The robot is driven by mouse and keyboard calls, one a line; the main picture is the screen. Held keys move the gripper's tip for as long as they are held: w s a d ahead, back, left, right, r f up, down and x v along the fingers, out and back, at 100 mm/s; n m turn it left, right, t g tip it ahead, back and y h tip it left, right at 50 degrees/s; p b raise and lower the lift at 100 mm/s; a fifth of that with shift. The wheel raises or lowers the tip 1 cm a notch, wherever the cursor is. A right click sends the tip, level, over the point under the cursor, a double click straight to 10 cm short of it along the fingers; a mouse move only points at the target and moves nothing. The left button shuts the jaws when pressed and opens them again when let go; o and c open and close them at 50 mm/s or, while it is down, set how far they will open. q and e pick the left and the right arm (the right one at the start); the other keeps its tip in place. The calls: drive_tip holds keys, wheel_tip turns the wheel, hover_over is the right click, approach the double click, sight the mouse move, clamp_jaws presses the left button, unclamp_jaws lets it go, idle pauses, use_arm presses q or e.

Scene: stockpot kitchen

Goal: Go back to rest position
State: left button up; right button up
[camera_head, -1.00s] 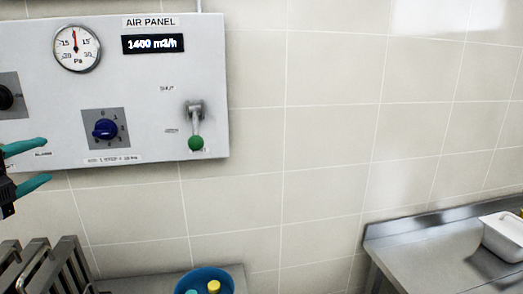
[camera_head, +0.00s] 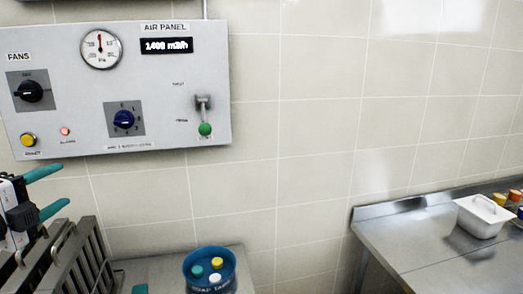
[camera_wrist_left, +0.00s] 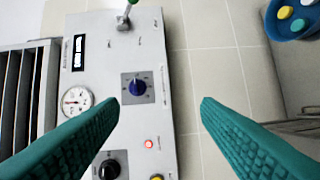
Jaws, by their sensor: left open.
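My left gripper (camera_head: 50,190) shows at the left edge of the head view, with two teal fingers apart and nothing between them. It is in front of the wall, just below the lower left part of the grey air panel (camera_head: 170,85). In the left wrist view both teal fingers (camera_wrist_left: 155,125) are spread, with the panel and tiled wall behind them. The panel carries a blue knob (camera_head: 123,120), a black knob (camera_head: 31,91), a round gauge (camera_head: 101,49) and a green-tipped lever (camera_head: 205,128) that points down. My right gripper is not in view.
Metal slatted racks (camera_head: 70,258) stand at lower left, close to my left gripper. A blue tub (camera_head: 198,258) with coloured caps sits on the counter below the panel. A white container (camera_head: 482,218) stands on the steel counter (camera_head: 400,240) at right. The wall between is bare.

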use_arm(q)
drive_tip(key=s+d+f+n+g+y, duration=0.1)
drive_tip(key=s+d+f+n+g, duration=0.2)
drive_tip(key=f, duration=0.6)
drive_tip(key=d+f+n+y, duration=0.1)
drive_tip(key=d+f+n, duration=0.3)
drive_tip(key=f, duration=0.5)
drive_tip(key=s+d+f+n+g+y, duration=0.1)
drive_tip(key=s+d+f+n+g, duration=0.2)
drive_tip(key=f, duration=0.6)
drive_tip(key=s+d+f+n+g, duration=0.45)
drive_tip(key=s+f, duration=0.35)
drive_tip(key=s, duration=0.2)
drive_tip(key=s+d+f+n+g, duration=0.4)
drive_tip(key=s+f, duration=0.3)
drive_tip(key=s, duration=0.4)
drive_tip(key=s+a+f+x, duration=0.1)
drive_tip(key=s+x, duration=0.1)
drive_tip(key=x, duration=0.9)
drive_tip(key=s+x, duration=0.3)
drive_tip(key=x, duration=0.9)
drive_tip(key=s+a+f+g, duration=0.2)
drive_tip(key=s+a+f, duration=0.1)
drive_tip(key=s+f, duration=1.4)
wheel_tip(320, 180, down, 2)
drive_tip(key=shift+f, duration=0.1)
